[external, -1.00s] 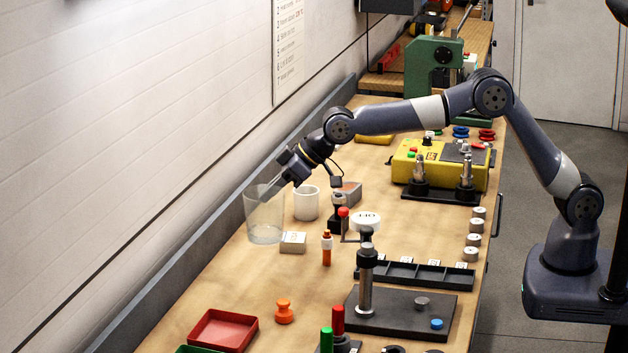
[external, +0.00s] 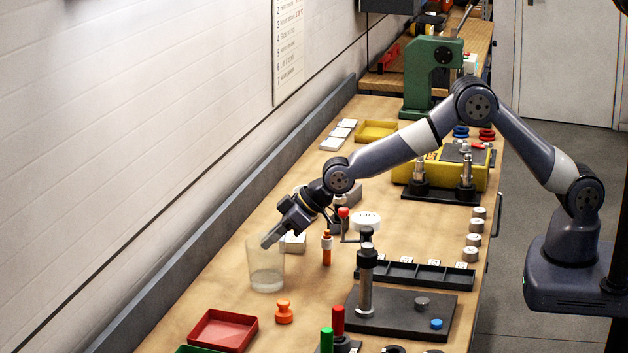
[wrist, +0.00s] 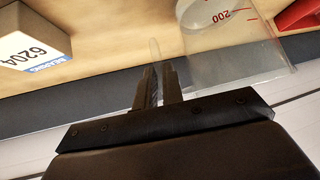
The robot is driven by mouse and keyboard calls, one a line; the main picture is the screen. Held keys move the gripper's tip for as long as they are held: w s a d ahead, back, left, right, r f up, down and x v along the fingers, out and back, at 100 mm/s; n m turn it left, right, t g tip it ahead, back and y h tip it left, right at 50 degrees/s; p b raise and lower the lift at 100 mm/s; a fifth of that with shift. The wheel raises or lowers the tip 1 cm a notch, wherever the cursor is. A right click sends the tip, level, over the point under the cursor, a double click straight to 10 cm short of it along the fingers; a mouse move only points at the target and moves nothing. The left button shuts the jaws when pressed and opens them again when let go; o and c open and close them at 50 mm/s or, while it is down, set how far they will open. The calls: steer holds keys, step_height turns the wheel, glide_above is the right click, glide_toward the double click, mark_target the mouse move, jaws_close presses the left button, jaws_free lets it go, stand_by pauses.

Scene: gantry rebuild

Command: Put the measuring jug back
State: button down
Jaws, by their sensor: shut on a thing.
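The measuring jug (external: 266,268) is a clear, upright beaker with red marks. It is at the left side of the bench in the external view, and its clear wall with "200" shows at the upper right of the wrist view (wrist: 235,52). My gripper (external: 270,240) is shut on the jug at its upper side; a thin clear strip shows between the fingers (wrist: 157,85) in the wrist view. I cannot tell whether the jug's base touches the bench.
A bearing box (external: 295,243) marked 6204 (wrist: 35,48) lies close by. An orange-red marker (external: 326,250), an orange knob (external: 284,312) and a red tray (external: 223,331) are near. The wall-side ledge (external: 190,260) runs along the left.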

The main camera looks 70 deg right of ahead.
steer(key=shift+f, duration=0.15)
steer(key=c, duration=1.5)
jaws_free()
steer(key=shift+c, duration=0.2)
steer(key=shift+r, duration=0.2)
steer(key=shift+s+r, duration=0.1)
steer(key=b+v, duration=0.2)
steer(key=v, duration=0.9)
steer(key=shift+s+r+b, duration=0.25)
steer(key=shift+b, duration=0.15)
steer(key=shift+o, duration=0.2)
steer(key=shift+d, duration=0.1)
